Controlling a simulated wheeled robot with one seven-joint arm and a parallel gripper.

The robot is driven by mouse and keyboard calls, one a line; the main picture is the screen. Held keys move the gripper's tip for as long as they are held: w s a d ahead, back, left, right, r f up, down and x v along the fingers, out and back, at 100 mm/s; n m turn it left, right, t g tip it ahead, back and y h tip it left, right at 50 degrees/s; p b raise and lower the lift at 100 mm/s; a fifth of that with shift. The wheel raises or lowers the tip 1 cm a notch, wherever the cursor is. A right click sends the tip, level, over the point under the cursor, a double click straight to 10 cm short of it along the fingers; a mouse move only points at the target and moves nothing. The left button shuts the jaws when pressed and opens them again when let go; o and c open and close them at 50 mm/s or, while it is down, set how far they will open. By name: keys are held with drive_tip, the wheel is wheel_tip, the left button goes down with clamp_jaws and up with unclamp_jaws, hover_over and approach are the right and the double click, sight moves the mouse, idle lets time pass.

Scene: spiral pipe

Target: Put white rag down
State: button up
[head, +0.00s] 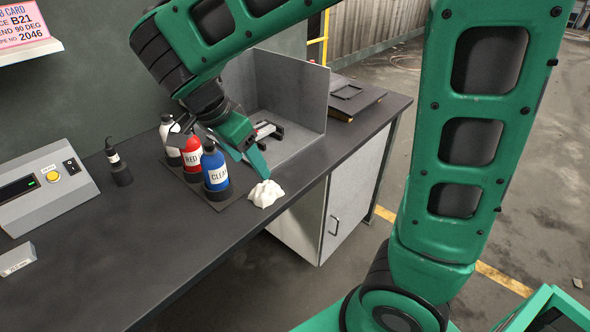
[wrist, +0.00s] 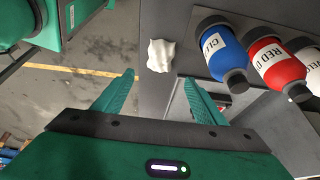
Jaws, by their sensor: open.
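The white rag (head: 266,193) lies crumpled on the dark bench top near its front edge, just right of the blue bottle. It also shows in the wrist view (wrist: 161,56), beyond the fingertips and apart from them. My gripper (head: 257,160) is above the bench behind the rag, with one finger clearly visible in the head view. In the wrist view my gripper (wrist: 158,80) has its two green fingers spread wide with nothing between them.
A blue bottle (head: 215,172), a red bottle (head: 192,150) and a white bottle (head: 171,138) stand in a row left of the rag. A grey metal corner screen (head: 290,88) stands behind. A small black bottle (head: 119,168) and a control box (head: 45,186) are at left.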

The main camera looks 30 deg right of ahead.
drive_tip(key=s+d+n+g+y, duration=0.15)
drive_tip(key=s+d, duration=0.25)
drive_tip(key=d, duration=0.4)
drive_tip(key=s+d+n, duration=0.2)
drive_tip(key=s+d, duration=0.2)
drive_tip(key=d, duration=0.4)
drive_tip(key=s+d+f+n+y, duration=0.1)
drive_tip(key=s+d+n, duration=0.1)
drive_tip(key=s, duration=0.5)
drive_tip(key=s+d+f+n+y, duration=0.1)
drive_tip(key=s+d+n+y, duration=0.1)
drive_tip(key=s, duration=0.5)
drive_tip(key=shift+d+f, duration=0.25)
drive_tip(key=shift+d, duration=0.5)
drive_tip(key=shift+w+n, duration=0.1)
drive_tip(key=shift+n, duration=0.15)
drive_tip(key=shift+w+f, duration=0.25)
drive_tip(key=shift+w, duration=0.4)
